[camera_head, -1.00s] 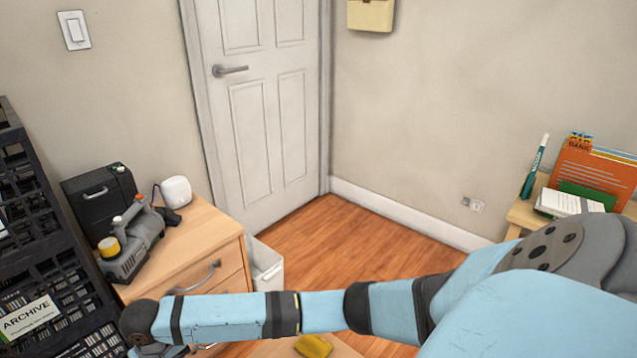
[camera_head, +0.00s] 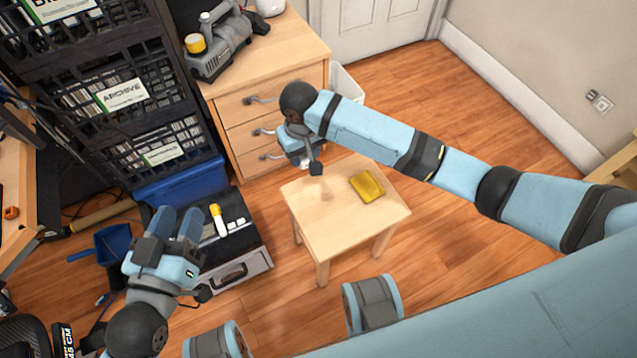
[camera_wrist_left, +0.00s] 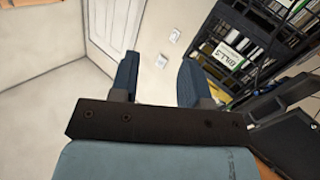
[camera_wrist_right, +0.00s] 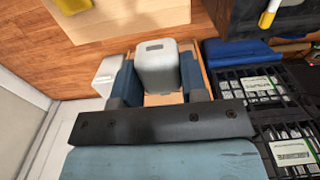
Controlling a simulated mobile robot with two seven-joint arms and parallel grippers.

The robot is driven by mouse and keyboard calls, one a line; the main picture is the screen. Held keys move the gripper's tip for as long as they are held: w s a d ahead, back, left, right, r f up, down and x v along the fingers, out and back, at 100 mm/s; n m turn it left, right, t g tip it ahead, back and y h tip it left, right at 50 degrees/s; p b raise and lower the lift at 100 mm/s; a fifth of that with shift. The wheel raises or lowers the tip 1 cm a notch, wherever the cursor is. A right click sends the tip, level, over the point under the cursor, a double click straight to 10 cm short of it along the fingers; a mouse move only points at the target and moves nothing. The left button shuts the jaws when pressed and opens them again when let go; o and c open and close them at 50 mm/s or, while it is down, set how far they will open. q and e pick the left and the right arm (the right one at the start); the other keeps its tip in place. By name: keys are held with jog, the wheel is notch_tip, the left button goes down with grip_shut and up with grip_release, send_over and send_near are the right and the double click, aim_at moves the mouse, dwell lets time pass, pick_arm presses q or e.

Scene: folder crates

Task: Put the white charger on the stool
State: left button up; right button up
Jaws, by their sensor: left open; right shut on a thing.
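The stool (camera_head: 335,215) is a small light-wood stool on the floor in the middle of the head view; part of its top also shows in the right wrist view (camera_wrist_right: 115,20). A yellow block (camera_head: 367,187) lies on the stool's right half. My right gripper (camera_head: 306,160) is near the stool's far left edge. It is shut on the white charger (camera_wrist_right: 157,65), a pale rounded box between its fingers in the right wrist view. In the head view the charger is mostly hidden by the gripper. My left gripper (camera_head: 178,216) is open and empty, left of the stool.
A wooden drawer cabinet (camera_head: 290,75) stands behind the stool, with a grey machine (camera_head: 222,45) on top. Black crates (camera_head: 75,105) are stacked at the left. A grey case (camera_head: 235,265) lies left of the stool. The stool's left half looks clear.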

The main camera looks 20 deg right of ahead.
jog(key=b, duration=0.3)
send_near(307, 196)
jog(key=shift+f+b, duration=0.8)
jog(key=shift+f, duration=0.1)
jog(key=shift+f+b, duration=1.05)
jog(key=shift+f, duration=1.35)
pick_arm(q)
jog(key=d+f, duration=0.1)
jog(key=d+f+g+h, duration=0.1)
jog(key=shift+w+f+m+h, duration=0.15)
jog(key=shift+f+m+h, duration=0.15)
jog(key=shift+f+m, duration=0.1)
jog(key=shift+r, duration=0.2)
pick_arm(e)
jog(key=o, duration=0.9)
jog(key=shift+f, duration=0.1)
